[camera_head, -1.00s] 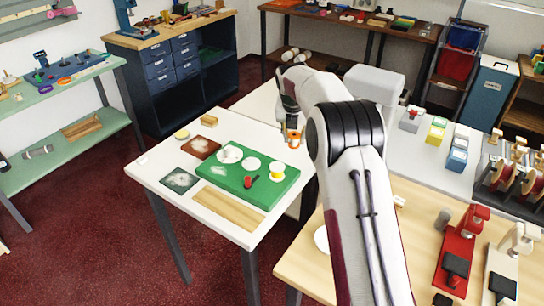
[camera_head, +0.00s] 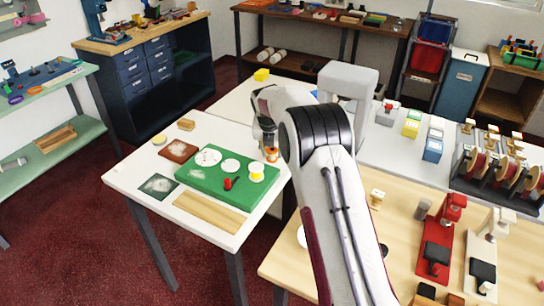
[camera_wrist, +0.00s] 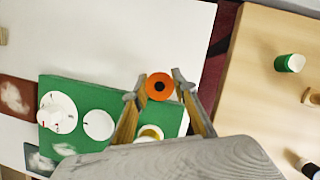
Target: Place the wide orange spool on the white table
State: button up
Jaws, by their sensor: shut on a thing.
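My gripper (camera_wrist: 158,88) is shut on the orange spool (camera_wrist: 160,86), whose round orange end with a dark centre hole faces the wrist camera between the fingertips. In the head view the spool (camera_head: 271,154) shows below the gripper, at the right edge of the white table (camera_head: 225,132). I cannot tell whether its underside touches the table. The green board (camera_head: 205,182) lies on the table just beside it. My arm hides part of the area to the right.
A wooden counter (camera_wrist: 262,95) stands across a gap to the right. Bare white tabletop lies behind the board.

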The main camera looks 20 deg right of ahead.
jog(key=shift+f, duration=1.15)
jog(key=shift+f, duration=0.1)
jog(key=o, duration=1)
jog(key=shift+v, duration=0.75)
jog(key=v, duration=1)
jog(key=shift+s+r, duration=0.15)
jog(key=shift+r, duration=0.15)
